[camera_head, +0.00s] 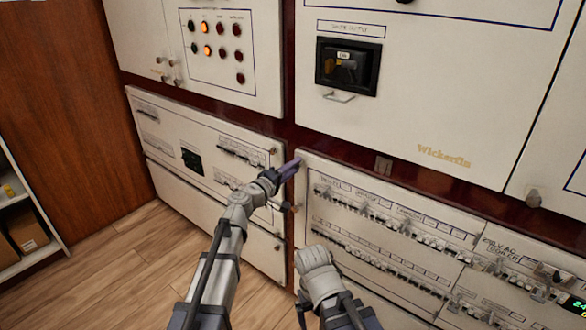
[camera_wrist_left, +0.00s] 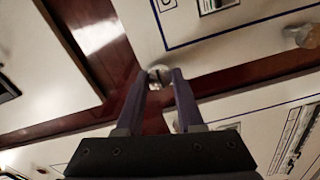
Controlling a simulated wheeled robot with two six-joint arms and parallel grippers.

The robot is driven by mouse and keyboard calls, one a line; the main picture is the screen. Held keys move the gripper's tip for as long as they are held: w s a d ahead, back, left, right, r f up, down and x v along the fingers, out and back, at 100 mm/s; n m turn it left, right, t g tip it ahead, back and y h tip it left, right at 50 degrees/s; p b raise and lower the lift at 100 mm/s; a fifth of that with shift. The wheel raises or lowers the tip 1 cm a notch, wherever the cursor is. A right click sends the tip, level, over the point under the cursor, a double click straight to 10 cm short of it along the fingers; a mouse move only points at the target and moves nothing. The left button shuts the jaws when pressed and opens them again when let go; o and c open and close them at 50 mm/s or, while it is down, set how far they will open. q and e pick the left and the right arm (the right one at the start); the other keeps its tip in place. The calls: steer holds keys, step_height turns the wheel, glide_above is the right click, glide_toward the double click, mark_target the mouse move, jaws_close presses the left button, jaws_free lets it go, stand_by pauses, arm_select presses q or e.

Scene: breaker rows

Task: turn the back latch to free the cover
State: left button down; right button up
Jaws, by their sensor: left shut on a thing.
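My left gripper (camera_head: 292,166) reaches up to the red-brown strip between the cream panels, by the upper left corner of the cover (camera_head: 335,172) over the breaker rows. In the left wrist view its two purple fingers (camera_wrist_left: 158,84) close on a small round metal latch knob (camera_wrist_left: 160,72), one finger on each side. The fingers hide most of this knob in the head view. I cannot tell how far the latch is turned. Part of my right arm shows at the bottom middle; its gripper is not visible.
Several breakers (camera_head: 400,228) line the lower right panel. A lower left panel (camera_head: 205,150) has a dark display and more switches. Another round knob (camera_wrist_left: 305,37) shows in the left wrist view. A shelf (camera_head: 22,215) stands at far left; the wooden floor (camera_head: 135,260) beside it is clear.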

arm_select(q)
steer(key=c, duration=0.5)
jaws_free()
steer(key=shift+c, duration=0.2)
steer(key=shift+s, duration=0.1)
steer(key=v, duration=0.7)
steer(key=shift+s+a, duration=0.2)
steer(key=shift+f, duration=0.1)
